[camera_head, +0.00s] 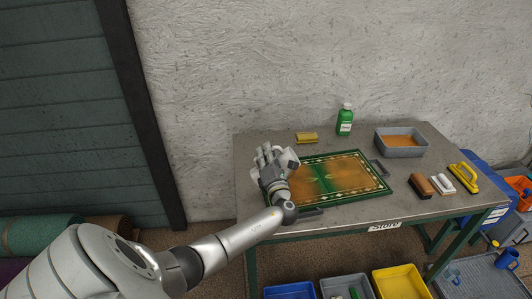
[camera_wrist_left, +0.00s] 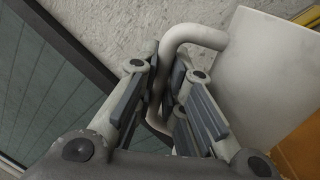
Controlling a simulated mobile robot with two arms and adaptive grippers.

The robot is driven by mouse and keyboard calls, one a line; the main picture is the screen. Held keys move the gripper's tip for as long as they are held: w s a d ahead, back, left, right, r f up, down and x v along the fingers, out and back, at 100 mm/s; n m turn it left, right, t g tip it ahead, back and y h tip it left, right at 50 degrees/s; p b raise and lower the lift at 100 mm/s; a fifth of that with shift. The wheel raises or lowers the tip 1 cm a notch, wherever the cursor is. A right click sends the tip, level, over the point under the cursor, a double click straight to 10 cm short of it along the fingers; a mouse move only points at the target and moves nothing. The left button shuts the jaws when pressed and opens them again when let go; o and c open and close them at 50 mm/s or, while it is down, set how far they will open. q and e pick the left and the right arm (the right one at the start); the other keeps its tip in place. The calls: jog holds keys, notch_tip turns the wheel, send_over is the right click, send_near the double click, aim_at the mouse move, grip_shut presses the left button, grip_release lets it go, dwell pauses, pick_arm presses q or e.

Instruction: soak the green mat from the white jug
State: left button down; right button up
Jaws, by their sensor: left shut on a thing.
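The green mat (camera_head: 352,166) lies flat on the grey table, with a patterned border and orange-brown patches either side of a greener middle strip. My left gripper (camera_head: 268,168) is over the mat's left end, shut on the handle of the white jug (camera_head: 289,160). In the left wrist view the left gripper (camera_wrist_left: 170,95) has its fingers on either side of the jug's looped handle, and the white jug (camera_wrist_left: 262,75) body fills the right. Most of the jug is hidden behind the gripper in the head view, and no stream of water shows. My right gripper is out of view.
On the table (camera_head: 250,150) stand a yellow sponge (camera_head: 306,138), a green bottle (camera_head: 345,120) and a grey tub (camera_head: 400,151) of brownish contents. Brushes (camera_head: 421,186) and a yellow-handled tool (camera_head: 463,177) lie at the right. Bins (camera_head: 400,283) stand below the front edge.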

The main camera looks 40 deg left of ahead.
pick_arm(q)
jog(key=n, duration=0.2)
jog(key=n+b, duration=0.1)
jog(key=shift+s+a+f+g, duration=0.15)
jog(key=shift+s+f+g, duration=0.05)
jog(key=shift+f+g, duration=0.1)
jog(key=n, duration=0.3)
jog(key=shift+s+a+f+g, duration=0.1)
jog(key=shift+s+a+g, duration=0.1)
jog(key=shift+g, duration=0.1)
jog(key=shift+w+d+f+n+b, duration=0.1)
jog(key=shift+f+n+b, duration=0.55)
jog(key=shift+n+b, duration=0.5)
jog(key=shift+w+f+n+g, duration=0.1)
jog(key=shift+n+g, duration=0.3)
jog(key=shift+n, duration=0.15)
